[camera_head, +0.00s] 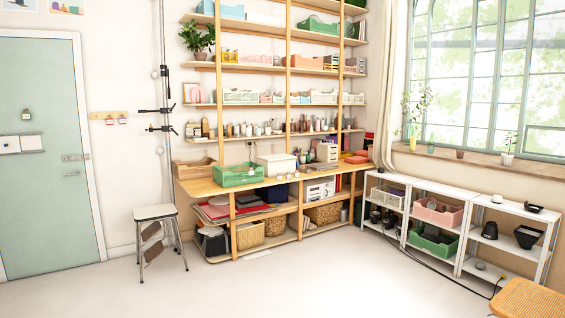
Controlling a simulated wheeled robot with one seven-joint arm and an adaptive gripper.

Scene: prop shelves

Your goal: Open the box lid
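A cream box (276,168) with what looks like a closed lid stands on the wooden counter (205,187), in the middle of the picture. A green open crate (237,176) stands to its left on the same counter. Small pale items lie in front of the box and to its right. Other boxes stand on the shelves, and I cannot tell for certain which box the task names. My gripper is not in view.
A stool (156,213) stands on the floor left of the shelves. White low shelves (410,187) with crates line the right wall, with a cable on the floor before them. A wooden seat or tabletop (530,299) fills the bottom right corner. The middle floor is clear.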

